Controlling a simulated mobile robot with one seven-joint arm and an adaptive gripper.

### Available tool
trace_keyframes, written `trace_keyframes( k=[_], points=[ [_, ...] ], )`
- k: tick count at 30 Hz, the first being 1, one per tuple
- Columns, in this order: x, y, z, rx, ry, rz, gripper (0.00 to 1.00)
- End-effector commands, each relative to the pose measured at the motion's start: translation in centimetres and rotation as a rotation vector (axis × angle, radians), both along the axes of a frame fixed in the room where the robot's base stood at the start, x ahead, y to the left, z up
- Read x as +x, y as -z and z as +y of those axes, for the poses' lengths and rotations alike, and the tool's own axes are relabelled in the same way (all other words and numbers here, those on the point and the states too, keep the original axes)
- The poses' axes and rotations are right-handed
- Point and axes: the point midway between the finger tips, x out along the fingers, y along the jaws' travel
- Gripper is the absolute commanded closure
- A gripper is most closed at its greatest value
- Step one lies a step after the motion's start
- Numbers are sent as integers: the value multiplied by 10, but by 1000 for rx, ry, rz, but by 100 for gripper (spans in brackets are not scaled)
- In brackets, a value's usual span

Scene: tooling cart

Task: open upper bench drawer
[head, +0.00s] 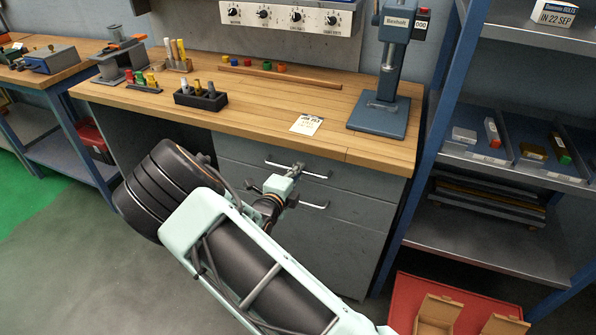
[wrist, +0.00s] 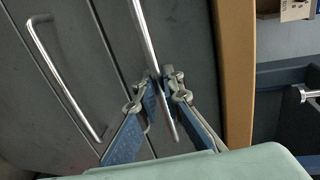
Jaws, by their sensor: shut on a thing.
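The upper bench drawer (head: 236,150) is a grey front just below the wooden bench top. Its front looks flush with the cabinet. Its silver bar handle (head: 316,175) runs along the front, and it also shows in the wrist view (wrist: 144,35). My gripper (head: 296,170) is at this handle. In the wrist view my gripper (wrist: 160,88) has its two blue-grey fingers on either side of the bar, shut on it near one end. In the head view my arm hides part of the drawer fronts.
The lower drawer's handle (head: 313,205) is close below my gripper. The bench top (head: 340,146) overhangs the drawers. A blue shelf rack (head: 432,130) stands close on the right. A red mat or tray (head: 408,290) with open boxes lies on the floor at lower right.

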Motion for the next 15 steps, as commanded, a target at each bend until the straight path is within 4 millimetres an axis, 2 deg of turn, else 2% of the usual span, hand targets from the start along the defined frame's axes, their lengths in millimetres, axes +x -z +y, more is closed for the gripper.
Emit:
trace_keyframes(
  k=[8, 11, 15],
  points=[
    [-3, 0, 2, 1, -1, 1, 100],
    [-10, -1, 5, 0, -1, 2, 100],
    [-29, -3, 13, 0, -2, 3, 100]
  ],
)
